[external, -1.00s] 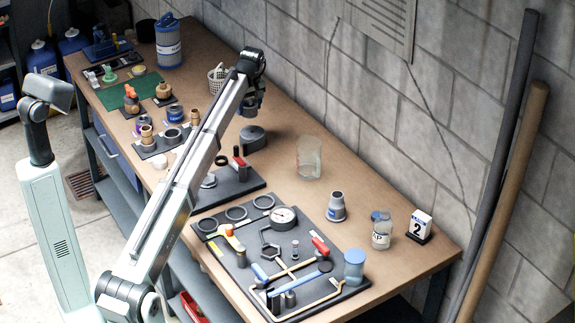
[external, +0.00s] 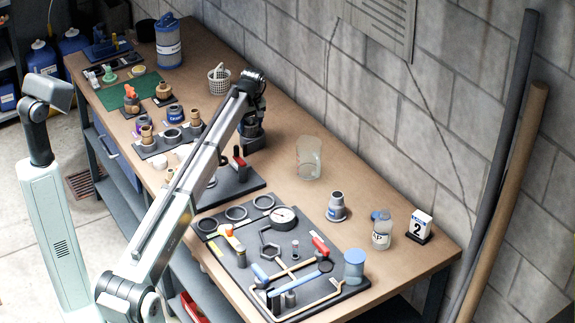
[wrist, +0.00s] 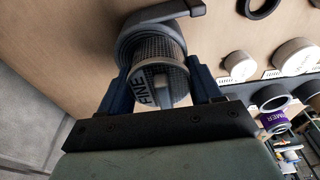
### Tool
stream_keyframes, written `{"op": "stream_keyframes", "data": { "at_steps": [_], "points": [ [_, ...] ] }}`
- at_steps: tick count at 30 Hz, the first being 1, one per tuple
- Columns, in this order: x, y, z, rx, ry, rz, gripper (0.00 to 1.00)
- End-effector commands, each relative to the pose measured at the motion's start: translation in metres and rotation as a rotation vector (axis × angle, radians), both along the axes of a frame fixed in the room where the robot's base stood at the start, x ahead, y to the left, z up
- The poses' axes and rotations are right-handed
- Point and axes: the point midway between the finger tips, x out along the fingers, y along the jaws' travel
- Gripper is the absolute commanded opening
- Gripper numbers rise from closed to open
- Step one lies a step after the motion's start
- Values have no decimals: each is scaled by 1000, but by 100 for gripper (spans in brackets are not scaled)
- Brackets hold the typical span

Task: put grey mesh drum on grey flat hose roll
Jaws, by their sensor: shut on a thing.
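The grey mesh drum (wrist: 168,70), with a "FINE" label, sits between the two dark blue fingers of my gripper (wrist: 160,78) in the wrist view. My gripper is shut on it. The grey flat hose roll (wrist: 128,42) lies on the bench directly beyond the drum, its tail end pointing right. In the external view my gripper (external: 251,113) is low over the hose roll (external: 252,142), and the drum is mostly hidden by the gripper. I cannot tell whether the drum touches the roll.
A grey board with a red-handled valve (external: 239,162) stands just in front of the roll. Several rings and caps lie left. Bare bench lies right of the roll.

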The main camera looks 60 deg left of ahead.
Motion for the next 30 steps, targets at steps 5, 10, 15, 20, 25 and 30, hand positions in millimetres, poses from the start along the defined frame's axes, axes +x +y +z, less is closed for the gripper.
{"op": "stream_keyframes", "data": {
  "at_steps": [5,10,15,20,25,30],
  "points": [
    [0,0,-2,0,0,0,73],
    [0,0,-2,0,0,0,90],
    [0,0,-2,0,0,0,90],
    [0,0,3,0,0,0,90],
    [0,-3,23,1,-1,0,90],
    [1,-7,55,1,-2,0,90]
  ]
}}
